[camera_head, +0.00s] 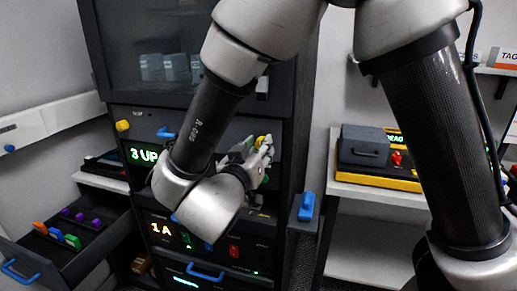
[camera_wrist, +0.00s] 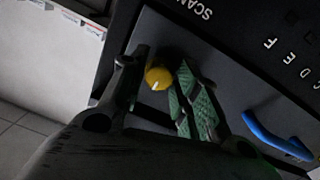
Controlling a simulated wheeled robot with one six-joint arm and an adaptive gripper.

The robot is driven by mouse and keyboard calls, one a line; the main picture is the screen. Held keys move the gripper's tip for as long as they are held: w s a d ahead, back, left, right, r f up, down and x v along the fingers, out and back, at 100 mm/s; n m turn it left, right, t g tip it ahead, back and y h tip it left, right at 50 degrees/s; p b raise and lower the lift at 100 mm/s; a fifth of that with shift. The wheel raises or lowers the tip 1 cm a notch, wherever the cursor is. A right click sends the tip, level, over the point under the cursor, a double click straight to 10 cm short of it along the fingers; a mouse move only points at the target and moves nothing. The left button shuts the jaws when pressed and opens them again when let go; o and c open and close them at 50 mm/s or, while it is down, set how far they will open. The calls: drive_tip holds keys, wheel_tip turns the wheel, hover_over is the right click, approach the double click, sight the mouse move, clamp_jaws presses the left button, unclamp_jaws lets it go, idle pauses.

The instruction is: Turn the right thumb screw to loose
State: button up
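The right thumb screw, a round yellow knob with a white mark (camera_wrist: 158,79), sits on the dark panel in the wrist view. My gripper (camera_wrist: 161,68) is at it, with a dark finger on one side and a green-padded finger on the other. Gaps show between the knob and both fingers, so the gripper looks open around it. In the head view my gripper (camera_head: 252,157) is at the right side of the dark cabinet front, and my arm covers part of that front. The left yellow thumb screw (camera_head: 122,126) shows at the panel's left.
A blue handle (camera_wrist: 277,137) is on the panel near my gripper. Another blue handle (camera_head: 306,207) stands at the cabinet's right edge. An open drawer (camera_head: 84,262) with coloured pieces juts out at lower left. A side shelf (camera_head: 378,194) holds a yellow-and-black device.

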drive_tip(key=c, duration=0.4)
drive_tip(key=shift+c, duration=0.2)
drive_tip(key=shift+m, duration=0.3)
drive_tip(key=shift+m+y, duration=0.4)
drive_tip(key=shift+m, duration=8)
drive_tip(key=o, duration=1.1)
drive_tip(key=shift+c, duration=0.2)
